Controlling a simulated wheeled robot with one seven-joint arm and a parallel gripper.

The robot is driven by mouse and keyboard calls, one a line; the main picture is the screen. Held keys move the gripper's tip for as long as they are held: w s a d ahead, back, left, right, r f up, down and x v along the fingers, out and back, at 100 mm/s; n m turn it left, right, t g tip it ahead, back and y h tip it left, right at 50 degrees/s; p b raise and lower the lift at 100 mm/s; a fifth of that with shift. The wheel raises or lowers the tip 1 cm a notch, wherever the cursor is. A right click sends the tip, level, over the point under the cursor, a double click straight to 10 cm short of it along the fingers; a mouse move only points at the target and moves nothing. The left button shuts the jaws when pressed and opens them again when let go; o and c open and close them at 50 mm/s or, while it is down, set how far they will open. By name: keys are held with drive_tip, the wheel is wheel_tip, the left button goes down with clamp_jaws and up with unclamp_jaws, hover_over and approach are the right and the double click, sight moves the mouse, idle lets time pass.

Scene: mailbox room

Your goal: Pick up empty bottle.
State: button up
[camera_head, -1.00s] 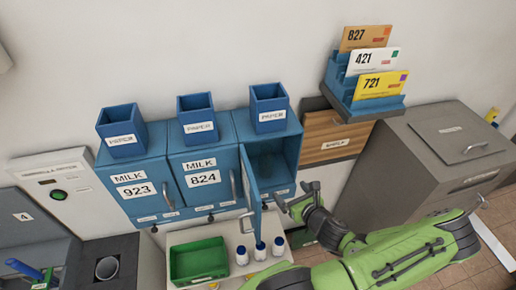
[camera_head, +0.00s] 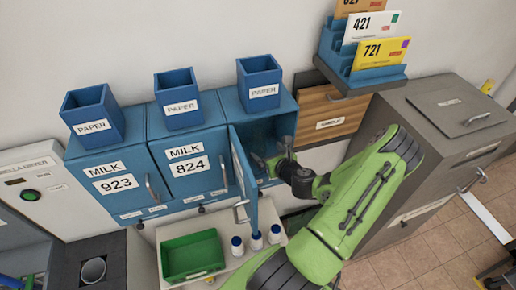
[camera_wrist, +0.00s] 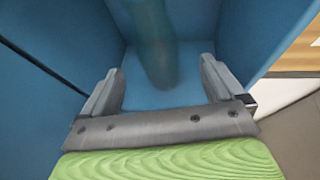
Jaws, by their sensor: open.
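The empty bottle (camera_wrist: 153,45) shows in the wrist view as a blurred, see-through bluish shape standing inside a blue compartment. It is ahead of my gripper (camera_wrist: 160,85), roughly centred between the two fingers and beyond their tips. My gripper is open, with nothing between its fingers. In the head view my gripper (camera_head: 271,165) reaches into the open right-hand milk box (camera_head: 283,128).
The open blue door (camera_head: 243,178) stands just left of my gripper. Several white bottles with blue caps (camera_head: 256,241) and a green crate (camera_head: 192,256) are on the shelf below. Closed boxes 923 (camera_head: 112,180) and 824 (camera_head: 190,165) are to the left. A wooden box (camera_head: 327,118) is at the right.

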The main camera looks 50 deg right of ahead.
sight(262, 148)
drive_tip(key=p+x, duration=0.1)
drive_tip(key=x, duration=0.5)
drive_tip(key=shift+w+a, duration=0.1)
drive_tip(key=shift+c, duration=0.8)
drive_tip(key=c, duration=1)
drive_tip(key=shift+c, duration=0.7)
drive_tip(key=shift+r, duration=0.15)
